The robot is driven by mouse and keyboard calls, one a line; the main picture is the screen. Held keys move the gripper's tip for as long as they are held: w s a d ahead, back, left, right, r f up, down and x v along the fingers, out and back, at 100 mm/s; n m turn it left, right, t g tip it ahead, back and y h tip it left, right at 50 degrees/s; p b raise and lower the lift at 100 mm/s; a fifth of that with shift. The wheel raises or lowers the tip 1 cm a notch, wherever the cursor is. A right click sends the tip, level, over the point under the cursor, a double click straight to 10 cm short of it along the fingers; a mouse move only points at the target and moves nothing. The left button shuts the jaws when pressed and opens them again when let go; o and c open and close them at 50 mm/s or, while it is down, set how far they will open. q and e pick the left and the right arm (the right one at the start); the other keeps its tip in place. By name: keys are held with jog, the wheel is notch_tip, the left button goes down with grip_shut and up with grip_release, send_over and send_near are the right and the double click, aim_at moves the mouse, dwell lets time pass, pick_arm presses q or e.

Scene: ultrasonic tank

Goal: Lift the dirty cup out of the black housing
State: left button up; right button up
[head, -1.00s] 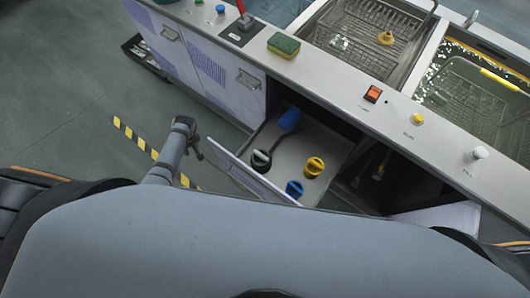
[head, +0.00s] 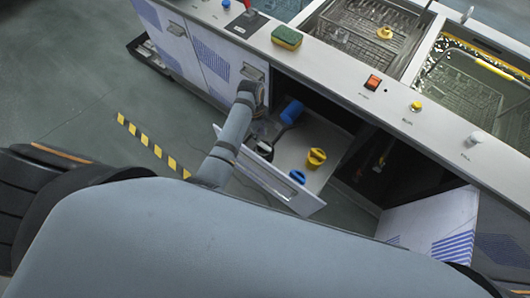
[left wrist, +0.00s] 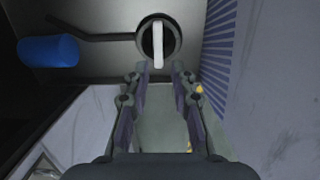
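The black housing (left wrist: 143,40) is a round dark ring with a pale bar-shaped handle across its mouth, taken as the dirty cup (left wrist: 158,42). A black pipe runs from it to a blue cylinder (left wrist: 48,50), which also shows in the head view (head: 291,112). In the head view the housing (head: 265,150) stands in the open drawer, partly hidden by my left arm. My left gripper (left wrist: 163,67) is open and empty. Its fingertips are just below the handle in the left wrist view, roughly lined up with it; the depth gap is unclear. My right gripper is not in view.
In the drawer stand a yellow-capped piece (head: 316,157) and a blue one (head: 297,177). The drawer front (head: 270,178) rises on the near side. The counter edge overhangs behind. An open white door panel (head: 435,225) is to the right. A sponge (head: 287,37) lies on the counter.

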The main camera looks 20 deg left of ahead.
aim_at(264, 144)
pick_arm(q)
notch_tip(264, 144, down, 3)
jog(key=shift+d+f, duration=0.15)
jog(key=shift+s+d+f+b, duration=0.1)
jog(key=shift+d+f+b, duration=0.1)
jog(key=shift+f, duration=0.75)
jog(key=shift+d+f+b, duration=0.25)
jog(key=shift+f, duration=0.65)
jog(key=shift+s+d+f+b, duration=0.1)
jog(key=shift+d+f+b, duration=0.1)
jog(key=shift+f, duration=0.75)
grip_shut()
